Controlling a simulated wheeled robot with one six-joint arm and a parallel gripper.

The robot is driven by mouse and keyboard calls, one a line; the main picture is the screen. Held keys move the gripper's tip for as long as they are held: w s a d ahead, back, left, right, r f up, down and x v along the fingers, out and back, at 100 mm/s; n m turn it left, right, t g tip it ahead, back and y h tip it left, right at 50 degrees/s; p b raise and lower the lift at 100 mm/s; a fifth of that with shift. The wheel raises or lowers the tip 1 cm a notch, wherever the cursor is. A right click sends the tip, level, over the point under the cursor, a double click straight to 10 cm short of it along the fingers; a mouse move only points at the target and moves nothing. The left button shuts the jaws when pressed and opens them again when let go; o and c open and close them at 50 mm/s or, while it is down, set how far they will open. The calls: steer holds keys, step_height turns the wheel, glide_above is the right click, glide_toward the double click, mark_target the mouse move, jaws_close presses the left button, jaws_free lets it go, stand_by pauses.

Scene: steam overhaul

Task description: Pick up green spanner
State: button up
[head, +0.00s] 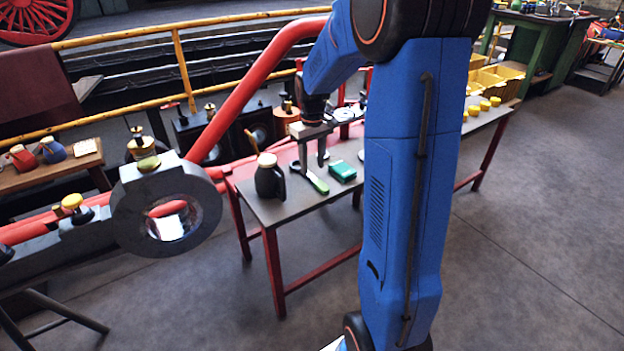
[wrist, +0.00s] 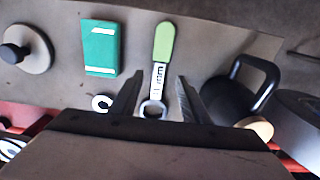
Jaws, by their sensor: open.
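The green spanner (wrist: 163,45) lies on the table; in the wrist view its green handle points to the top and its silver ring end lies between the fingertips. In the head view its green handle (head: 318,184) shows on the table just below my gripper (head: 312,162). My gripper is open, its fingers pointing down, one on each side of the spanner's ring end in the wrist view (wrist: 157,98). Whether the fingers touch the spanner or the table I cannot tell. Part of the spanner is hidden in the head view.
A green box (head: 343,171) lies close to the spanner on the grey table (head: 290,210). A black jug (head: 269,180) with a tan lid stands on the other side. A round grey disc with a black knob (wrist: 27,48) lies beyond the box. Red pipework stands behind the jug.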

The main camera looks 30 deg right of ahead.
mark_target(312, 176)
steer(key=shift+w+d+f, duration=0.1)
steer(key=shift+f, duration=1)
steer(key=shift+w+f, duration=0.1)
steer(key=shift+f, duration=1)
jaws_close()
